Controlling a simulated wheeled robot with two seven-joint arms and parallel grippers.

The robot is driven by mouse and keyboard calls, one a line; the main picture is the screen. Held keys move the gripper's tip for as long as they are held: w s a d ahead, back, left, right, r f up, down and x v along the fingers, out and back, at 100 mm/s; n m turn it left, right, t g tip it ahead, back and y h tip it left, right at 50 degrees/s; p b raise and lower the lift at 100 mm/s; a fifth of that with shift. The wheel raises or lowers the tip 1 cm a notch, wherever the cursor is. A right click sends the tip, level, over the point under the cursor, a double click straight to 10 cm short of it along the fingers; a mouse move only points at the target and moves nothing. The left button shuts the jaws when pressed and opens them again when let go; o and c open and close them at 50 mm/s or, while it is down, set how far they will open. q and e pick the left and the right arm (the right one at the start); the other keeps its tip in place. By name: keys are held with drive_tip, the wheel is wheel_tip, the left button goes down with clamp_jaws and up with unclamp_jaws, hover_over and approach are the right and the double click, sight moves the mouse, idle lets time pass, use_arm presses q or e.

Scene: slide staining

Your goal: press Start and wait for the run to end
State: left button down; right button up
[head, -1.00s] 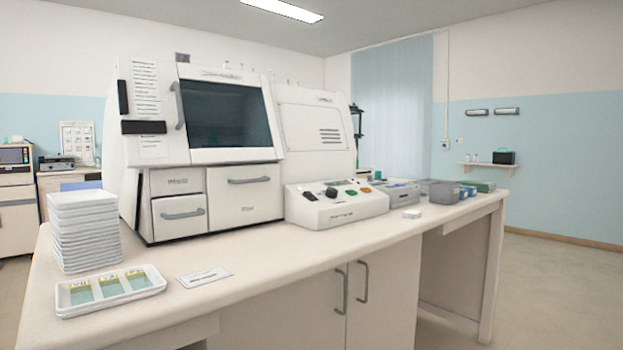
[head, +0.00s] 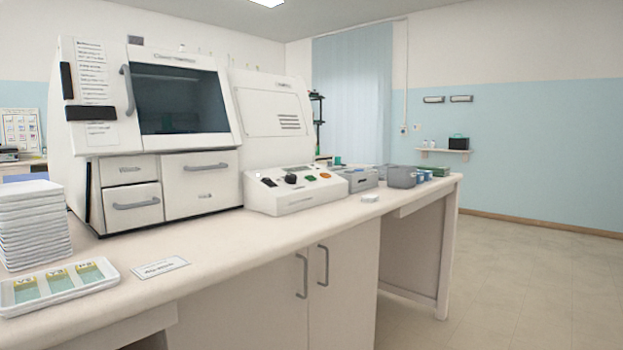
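The staining machine (head: 192,142) stands on the bench, a large white cabinet with a dark window (head: 180,100) and drawers below it. Its window door is closed. A white control panel (head: 290,200) sits at its right front, with a small display, dark knobs, a green button (head: 311,177) and an orange-red button (head: 325,175). The labels on the panel are too small to read, and no run state can be read from the display. Neither of my grippers shows in the head view.
The bench top (head: 225,235) has a stack of white trays (head: 32,225) and a tray with slides (head: 58,286) at left, plus a label card (head: 161,268). Grey boxes (head: 402,176) stand at right. The bench front has cupboard doors (head: 265,300). Floor at right (head: 510,270) is clear.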

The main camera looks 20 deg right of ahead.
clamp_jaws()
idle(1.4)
